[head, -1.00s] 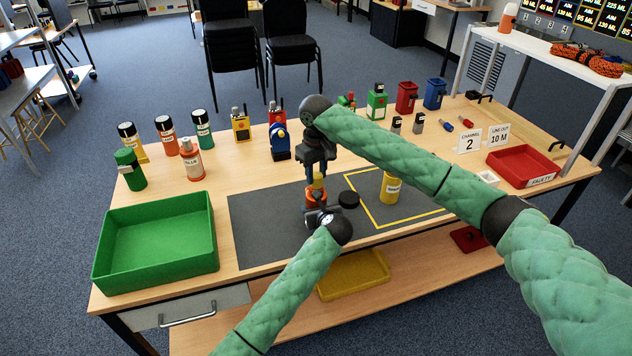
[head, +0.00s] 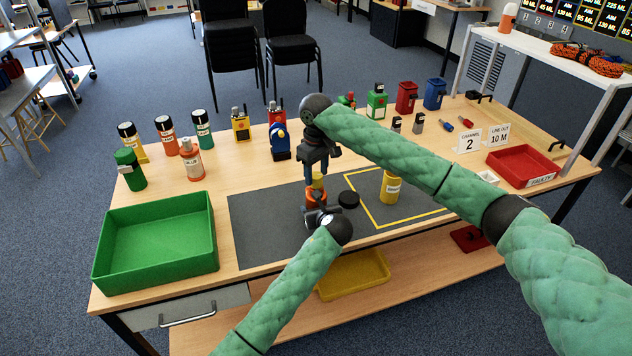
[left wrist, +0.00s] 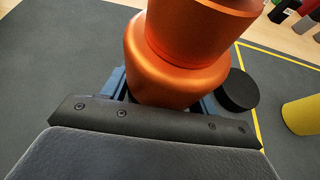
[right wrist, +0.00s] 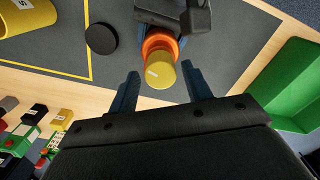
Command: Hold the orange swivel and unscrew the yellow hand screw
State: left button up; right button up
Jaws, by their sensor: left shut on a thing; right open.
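The orange swivel (head: 316,196) stands upright on the dark mat (head: 265,225). My left gripper (head: 318,212) is shut on its lower part; in the left wrist view the orange body (left wrist: 178,70) sits between the blue fingers. The yellow hand screw (head: 318,181) is on top of the swivel.
A black disc (head: 348,199) lies right of the swivel. A yellow cylinder (head: 391,187) stands in the yellow-outlined square. A green tray (head: 157,240) is at left, a red tray (head: 523,165) at right. Several bottles and devices line the back.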

aim_at(316, 174)
jog(key=shift+r, duration=1.85)
jog(key=shift+r, duration=0.1)
